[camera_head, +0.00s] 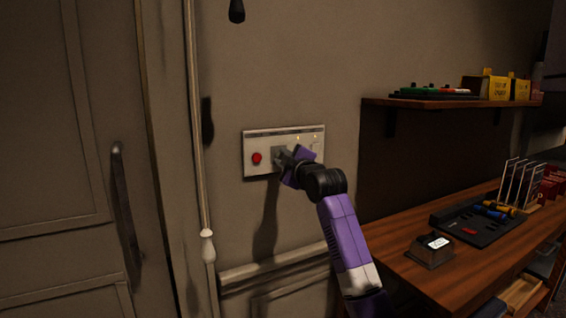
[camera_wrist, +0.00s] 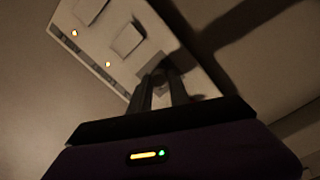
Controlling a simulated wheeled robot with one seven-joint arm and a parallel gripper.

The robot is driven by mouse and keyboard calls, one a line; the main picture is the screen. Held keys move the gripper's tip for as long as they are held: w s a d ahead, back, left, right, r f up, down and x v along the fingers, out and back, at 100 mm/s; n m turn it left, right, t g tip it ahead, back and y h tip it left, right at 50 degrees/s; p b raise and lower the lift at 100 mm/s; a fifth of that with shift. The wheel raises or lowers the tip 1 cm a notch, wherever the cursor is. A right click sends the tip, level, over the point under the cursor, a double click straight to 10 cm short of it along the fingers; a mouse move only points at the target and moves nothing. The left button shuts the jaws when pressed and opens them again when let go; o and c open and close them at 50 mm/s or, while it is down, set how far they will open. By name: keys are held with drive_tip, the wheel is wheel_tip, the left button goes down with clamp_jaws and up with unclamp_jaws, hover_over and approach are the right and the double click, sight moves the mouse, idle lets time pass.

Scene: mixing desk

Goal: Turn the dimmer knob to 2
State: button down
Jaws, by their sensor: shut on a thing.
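A pale control panel (camera_head: 270,137) is mounted on the wall, and it also shows tilted in the wrist view (camera_wrist: 200,84). My gripper (camera_head: 282,158) is at the middle of the panel, to the right of a red button (camera_head: 257,158). In the wrist view my gripper's two fingers (camera_wrist: 163,82) are closed around the dark dimmer knob (camera_wrist: 160,75), which stands on a grey square plate (camera_wrist: 146,54). The fingers and shadow hide most of the knob, and its pointer and number marks cannot be read.
Two small lit lamps (camera_wrist: 74,33) and two pale square switches (camera_wrist: 127,40) are on the panel beside the knob. A hanging cord (camera_head: 200,130) and a door (camera_head: 60,160) are at left. A wooden desk (camera_head: 400,262) and a loaded shelf (camera_head: 420,102) are at right.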

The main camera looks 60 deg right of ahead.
drive_tip(key=shift+f+n, duration=0.2)
drive_tip(key=shift+n, duration=0.5)
drive_tip(key=shift+b, duration=0.3)
drive_tip(key=c, duration=1.2)
unclamp_jaws()
drive_tip(key=shift+r, duration=0.1)
drive_tip(key=shift+s, duration=0.1)
drive_tip(key=v, duration=0.7)
drive_tip(key=shift+s+a, duration=0.2)
drive_tip(key=shift+s, duration=0.05)
